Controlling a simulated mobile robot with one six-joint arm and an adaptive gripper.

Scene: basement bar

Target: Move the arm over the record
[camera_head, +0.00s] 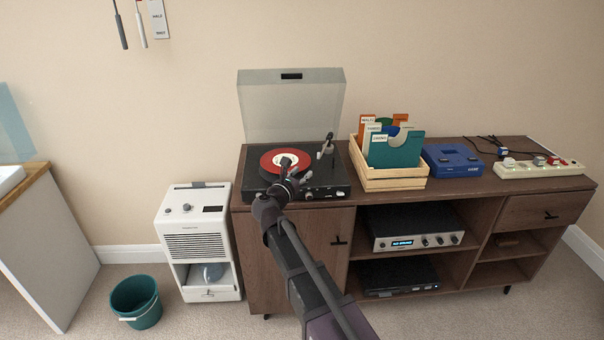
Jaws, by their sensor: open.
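A black record player (335,178) with its clear lid (290,100) raised stands on the left end of a wooden sideboard. A red record (270,163) with a pale label lies on its platter. The record player's arm (326,147) is at the right of the record and appears to be off it. My gripper (295,173) is open, above the front right part of the record player and the record's near edge, to the left of and nearer than the record player's arm. My gripper hides part of the record and the front controls. Contact cannot be told.
A wooden crate of record sleeves (390,180) stands close to the right of the record player. A blue box (453,161) and a power strip (538,168) lie farther right. A white dehumidifier (200,240) and a green bucket (136,301) are on the floor at left.

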